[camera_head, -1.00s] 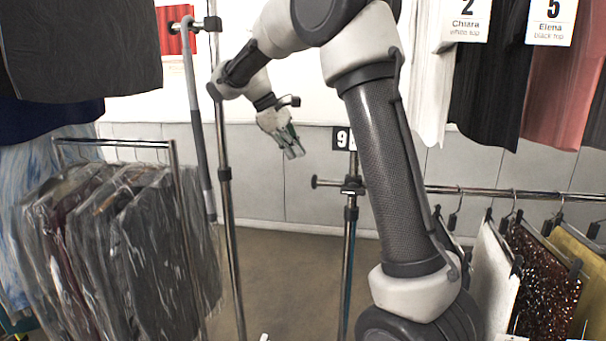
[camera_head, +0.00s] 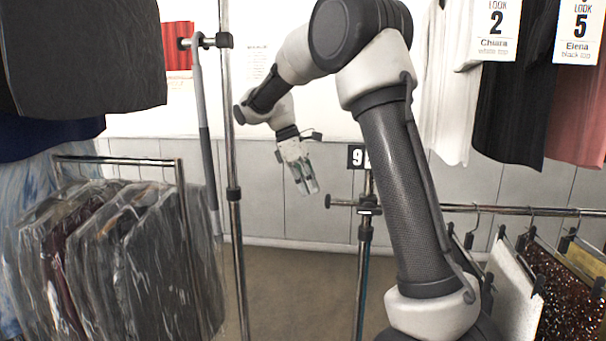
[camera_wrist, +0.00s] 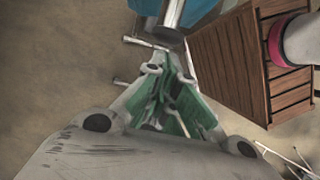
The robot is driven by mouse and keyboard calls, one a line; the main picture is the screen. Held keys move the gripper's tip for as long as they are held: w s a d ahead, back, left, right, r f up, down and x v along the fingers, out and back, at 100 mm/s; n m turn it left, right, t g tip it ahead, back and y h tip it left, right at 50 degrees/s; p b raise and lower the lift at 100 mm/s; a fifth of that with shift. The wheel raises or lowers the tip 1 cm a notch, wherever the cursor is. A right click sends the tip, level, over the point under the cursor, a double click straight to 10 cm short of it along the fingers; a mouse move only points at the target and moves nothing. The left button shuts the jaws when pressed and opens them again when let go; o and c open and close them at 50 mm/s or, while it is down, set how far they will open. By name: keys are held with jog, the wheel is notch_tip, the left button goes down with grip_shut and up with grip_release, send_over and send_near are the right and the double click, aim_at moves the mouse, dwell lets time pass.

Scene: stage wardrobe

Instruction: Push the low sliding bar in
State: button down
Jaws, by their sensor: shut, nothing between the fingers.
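The low sliding bar (camera_head: 345,204) is a short chrome bar with a dark end knob. It sticks out to the left from a dark clamp on an upright post, below a small black number sign (camera_head: 356,156). My gripper (camera_head: 308,190) hangs fingers down just left of the knob, with a small gap in the picture; depth between them is hard to judge. In the wrist view my gripper's green-lined fingers (camera_wrist: 168,72) are shut and empty. Thin metal rods and a thick metal tube (camera_wrist: 172,14) show beyond the fingertips; I cannot tell which is the bar.
A rail of plastic-covered garments (camera_head: 120,260) stands at the left, beside a tall chrome post (camera_head: 234,150). Skirts (camera_head: 515,285) hang on a low rail at the right. A wooden slatted surface (camera_wrist: 240,60) lies right of the fingers in the wrist view. Floor between the racks is clear.

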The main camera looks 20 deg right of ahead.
aim_at(329, 196)
jog(key=shift+x, duration=1.55)
jog(key=shift+s+d, duration=0.65)
jog(key=shift+d, duration=0.3)
jog(key=shift+s+d, duration=0.65)
jog(key=shift+d, duration=0.25)
jog(key=v, duration=1.2)
notch_tip(329, 196, down, 6)
jog(key=a+m+t+y, duration=0.1)
jog(key=a+m, duration=0.1)
jog(key=m, duration=0.2)
jog(key=s+d+f+m+t+y, duration=0.1)
jog(key=s+m+t, duration=0.2)
jog(key=s, duration=1.1)
jog(key=s+d+f+m+t+y, duration=0.1)
jog(key=s+m, duration=0.3)
jog(key=s, duration=1)
jog(key=shift+s+f+t+y, duration=0.2)
jog(key=shift+f+t+y, duration=0.1)
jog(key=shift+t, duration=0.6)
